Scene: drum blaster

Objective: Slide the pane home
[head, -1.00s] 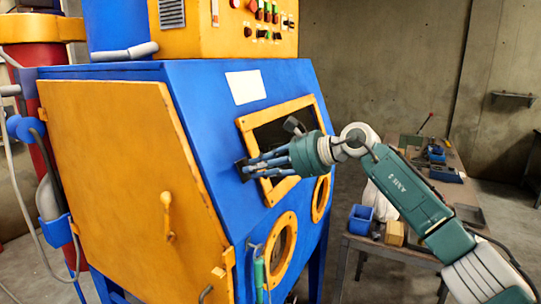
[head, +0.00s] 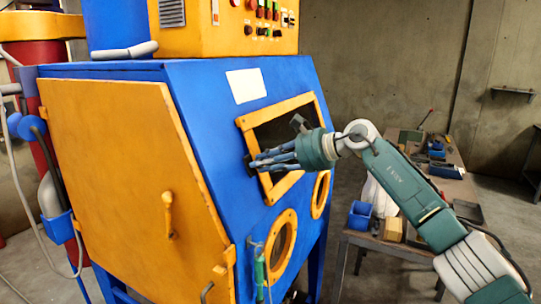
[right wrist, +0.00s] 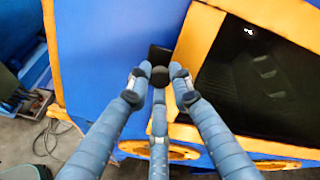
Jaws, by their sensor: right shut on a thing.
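The yellow window frame (head: 297,186) sits on the sloping blue front of the cabinet, with a dark window area (head: 272,133) inside it. The pane's dark end (right wrist: 158,54) with a round black knob (right wrist: 160,76) sticks out at the frame's left side, close to the frame edge. How far the pane reaches inside the frame is hidden. My right gripper (head: 254,164) comes from the right across the window; its three blue fingers close around the knob in the right wrist view (right wrist: 160,83). My left gripper is not in view.
A large yellow door (head: 115,180) with a handle is on the cabinet's left side. Two round yellow-rimmed ports (head: 281,245) lie below the window. A workbench (head: 392,246) with a blue bin (head: 360,215) stands at the right, under my right arm.

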